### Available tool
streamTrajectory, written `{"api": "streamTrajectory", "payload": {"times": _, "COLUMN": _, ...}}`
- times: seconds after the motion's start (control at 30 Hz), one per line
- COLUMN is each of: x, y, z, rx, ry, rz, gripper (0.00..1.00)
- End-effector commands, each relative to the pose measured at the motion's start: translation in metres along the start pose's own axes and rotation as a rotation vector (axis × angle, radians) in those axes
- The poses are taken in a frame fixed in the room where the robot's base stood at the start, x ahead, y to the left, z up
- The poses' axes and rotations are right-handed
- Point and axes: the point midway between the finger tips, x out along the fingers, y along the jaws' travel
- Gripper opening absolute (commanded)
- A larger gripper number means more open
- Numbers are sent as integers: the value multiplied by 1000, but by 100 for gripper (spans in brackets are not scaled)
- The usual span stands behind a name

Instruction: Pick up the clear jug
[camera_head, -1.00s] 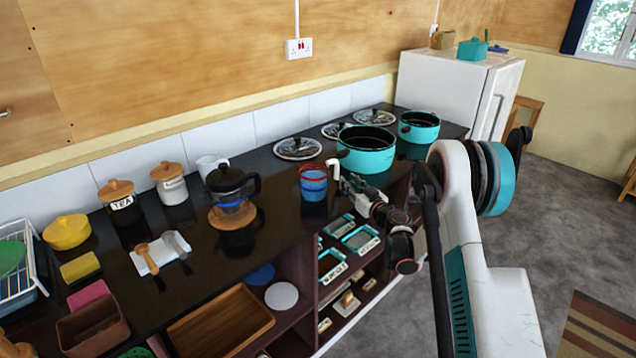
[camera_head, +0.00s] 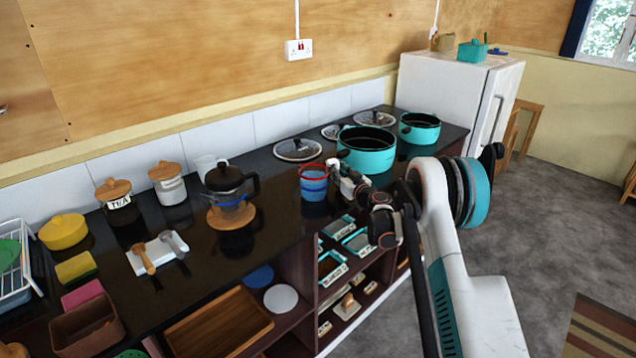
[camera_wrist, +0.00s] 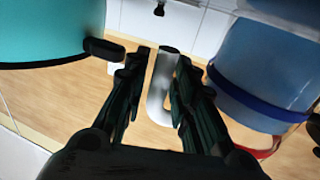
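A see-through bluish jug (camera_head: 314,187) with a red rim and a pale handle stands upright on the black counter. In the wrist view the jug (camera_wrist: 265,75) is at the right, with a dark blue band around it. My gripper (camera_head: 338,172) is just right of the jug, at its handle. In the wrist view the fingers of my gripper (camera_wrist: 160,65) are parted, one on each side of the pale upright handle (camera_wrist: 162,85). A gap shows between the left finger and the handle; contact on the right side is unclear.
A teal pot (camera_head: 366,158) stands close to my gripper on the right, its dark handle near the left finger in the wrist view. A second teal pot (camera_head: 418,132) is beyond it. A black-lidded coffee pot (camera_head: 229,190) stands left of the jug. Lids (camera_head: 298,149) lie behind.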

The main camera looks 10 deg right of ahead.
Motion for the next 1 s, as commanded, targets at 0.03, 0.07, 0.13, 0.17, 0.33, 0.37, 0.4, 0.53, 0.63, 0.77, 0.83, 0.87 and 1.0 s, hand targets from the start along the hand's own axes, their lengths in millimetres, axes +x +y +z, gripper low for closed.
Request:
{"api": "streamTrajectory", "payload": {"times": 0.03, "x": 0, "y": 0, "z": 0, "rx": 0, "ry": 0, "rz": 0, "gripper": 25}}
{"api": "streamTrajectory", "payload": {"times": 0.07, "x": 0, "y": 0, "z": 0, "rx": 0, "ry": 0, "rz": 0, "gripper": 23}}
{"api": "streamTrajectory", "payload": {"times": 0.13, "x": 0, "y": 0, "z": 0, "rx": 0, "ry": 0, "rz": 0, "gripper": 7}}
{"api": "streamTrajectory", "payload": {"times": 0.17, "x": 0, "y": 0, "z": 0, "rx": 0, "ry": 0, "rz": 0, "gripper": 0}}
{"api": "streamTrajectory", "payload": {"times": 0.33, "x": 0, "y": 0, "z": 0, "rx": 0, "ry": 0, "rz": 0, "gripper": 0}}
{"api": "streamTrajectory", "payload": {"times": 0.37, "x": 0, "y": 0, "z": -1, "rx": 2, "ry": 0, "rz": 0, "gripper": 0}}
{"api": "streamTrajectory", "payload": {"times": 0.4, "x": 0, "y": 0, "z": -1, "rx": 2, "ry": 0, "rz": 0, "gripper": 0}}
{"api": "streamTrajectory", "payload": {"times": 0.53, "x": 0, "y": 0, "z": -1, "rx": 1, "ry": 0, "rz": 0, "gripper": 0}}
{"api": "streamTrajectory", "payload": {"times": 0.63, "x": 0, "y": 0, "z": -1, "rx": 1, "ry": 0, "rz": 1, "gripper": 0}}
{"api": "streamTrajectory", "payload": {"times": 0.77, "x": 0, "y": 0, "z": -4, "rx": 1, "ry": 0, "rz": 1, "gripper": 0}}
{"api": "streamTrajectory", "payload": {"times": 0.83, "x": 0, "y": 0, "z": -6, "rx": 1, "ry": 0, "rz": 1, "gripper": 0}}
{"api": "streamTrajectory", "payload": {"times": 0.87, "x": 0, "y": 0, "z": -7, "rx": 1, "ry": 0, "rz": 1, "gripper": 0}}
{"api": "streamTrajectory", "payload": {"times": 1.0, "x": 0, "y": 0, "z": -16, "rx": 2, "ry": 0, "rz": 0, "gripper": 0}}
